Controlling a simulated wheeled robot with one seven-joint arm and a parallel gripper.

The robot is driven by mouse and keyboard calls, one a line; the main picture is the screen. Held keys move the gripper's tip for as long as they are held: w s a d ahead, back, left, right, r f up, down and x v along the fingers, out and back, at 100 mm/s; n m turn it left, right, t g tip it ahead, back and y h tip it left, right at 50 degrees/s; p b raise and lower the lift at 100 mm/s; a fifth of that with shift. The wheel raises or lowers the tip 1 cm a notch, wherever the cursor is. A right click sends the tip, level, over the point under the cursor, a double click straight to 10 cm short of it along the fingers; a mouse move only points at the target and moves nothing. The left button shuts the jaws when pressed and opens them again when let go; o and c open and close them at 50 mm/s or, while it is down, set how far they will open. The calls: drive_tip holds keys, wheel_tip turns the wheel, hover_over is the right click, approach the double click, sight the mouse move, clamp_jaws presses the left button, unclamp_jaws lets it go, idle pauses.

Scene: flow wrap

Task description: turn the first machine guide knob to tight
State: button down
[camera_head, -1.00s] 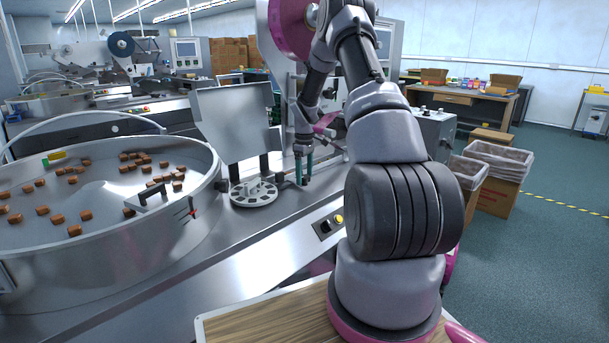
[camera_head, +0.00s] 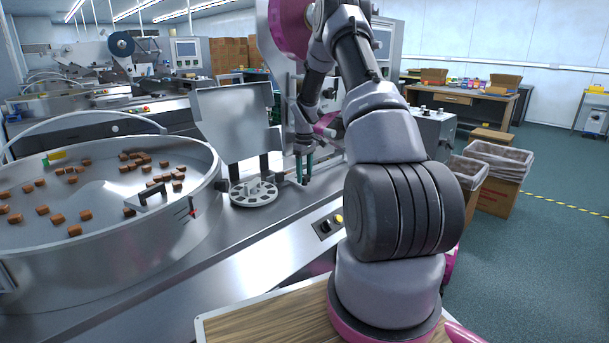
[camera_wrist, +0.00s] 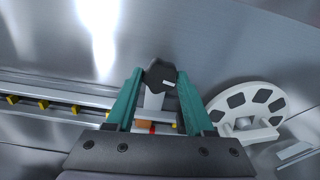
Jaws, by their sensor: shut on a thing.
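The guide knob (camera_wrist: 160,74) is black and many-sided, with a small pale mark on its face, and stands on a light grey post in the wrist view. My gripper (camera_wrist: 160,79) has its two green fingers on either side of the knob, shut on it. In the head view my gripper (camera_head: 304,172) points down at the machine deck, just right of the slotted disc. The knob is too small and covered to make out there. I cannot tell from the pictures how tight the knob is.
The white slotted disc (camera_head: 253,199) lies close left of my gripper, with a raised metal cover (camera_head: 235,122) behind it. A large round bowl (camera_head: 120,235) with brown pieces stands further left. A chain channel with yellow parts (camera_wrist: 43,104) runs beside the knob.

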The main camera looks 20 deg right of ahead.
drive_tip(key=m, duration=0.4)
drive_tip(key=shift+m, duration=0.3)
drive_tip(key=m, duration=0.3)
drive_tip(key=shift+m, duration=0.4)
drive_tip(key=m, duration=0.4)
drive_tip(key=shift+m, duration=1.7)
drive_tip(key=shift+c, duration=1.4)
unclamp_jaws()
